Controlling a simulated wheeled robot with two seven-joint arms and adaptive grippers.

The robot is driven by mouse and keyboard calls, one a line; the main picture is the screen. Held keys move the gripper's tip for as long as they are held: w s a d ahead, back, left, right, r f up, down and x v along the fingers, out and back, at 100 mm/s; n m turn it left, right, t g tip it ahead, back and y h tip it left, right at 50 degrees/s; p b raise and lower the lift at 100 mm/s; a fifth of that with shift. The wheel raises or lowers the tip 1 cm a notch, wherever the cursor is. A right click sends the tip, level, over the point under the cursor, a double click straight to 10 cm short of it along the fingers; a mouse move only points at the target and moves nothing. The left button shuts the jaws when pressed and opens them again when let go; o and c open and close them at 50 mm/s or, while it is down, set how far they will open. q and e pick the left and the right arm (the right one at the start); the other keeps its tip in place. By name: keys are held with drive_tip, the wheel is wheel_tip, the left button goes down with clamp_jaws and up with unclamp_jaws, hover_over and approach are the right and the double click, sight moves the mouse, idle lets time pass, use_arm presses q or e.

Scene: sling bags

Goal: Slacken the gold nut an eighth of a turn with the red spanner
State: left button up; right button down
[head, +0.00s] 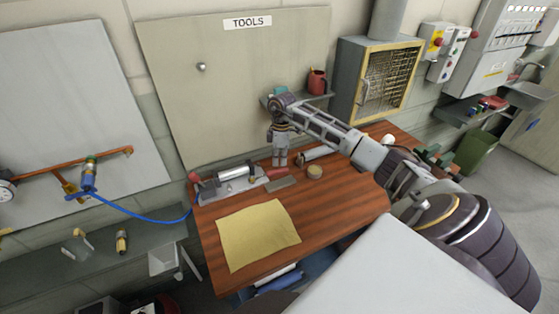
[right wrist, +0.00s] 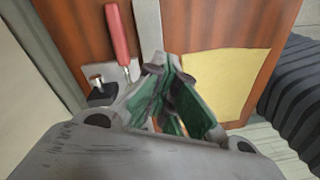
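On the grey panel at the left of the head view, a brass-gold fitting (head: 90,163) sits on a copper-orange pipe, above a blue hose; it looks like the gold nut, but is too small to be sure. I cannot make out the red spanner for certain. A red handle (right wrist: 119,34) shows beside a grey metal strip in the right wrist view; I cannot tell if it belongs to a tool. My right gripper (head: 281,163) points down over the back of the wooden bench. In the right wrist view, its green-padded fingers (right wrist: 171,73) look apart and empty. My left gripper is out of sight.
The wooden bench (head: 335,205) holds a yellow cloth (head: 258,234), a silver cylinder device (head: 236,173) and a small round tin (head: 315,172). Above it, a small shelf carries a red mug (head: 317,82). The blue hose (head: 140,217) runs to the bench's left edge. The bench's front right is clear.

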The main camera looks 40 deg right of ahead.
drive_tip(key=shift+f, duration=0.15)
drive_tip(key=shift+f+b, duration=2.1)
drive_tip(key=shift+f, duration=0.5)
drive_tip(key=shift+a+m+h+p, duration=0.3)
drive_tip(key=shift+a+h+p, duration=0.5)
drive_tip(key=shift+p, duration=0.15)
drive_tip(key=shift+a+m+g+h+p, duration=0.4)
drive_tip(key=shift+a+g+h+p, duration=0.15)
drive_tip(key=shift+a+h, duration=0.4)
idle(0.7)
drive_tip(key=shift+s+a+m+p, duration=0.15)
drive_tip(key=shift+m+p, duration=0.15)
drive_tip(key=shift+p, duration=0.05)
idle(0.9)
drive_tip(key=shift+r, duration=0.3)
drive_tip(key=shift+r+p, duration=1.05)
drive_tip(key=shift+r, duration=0.2)
drive_tip(key=shift+r, duration=0.35)
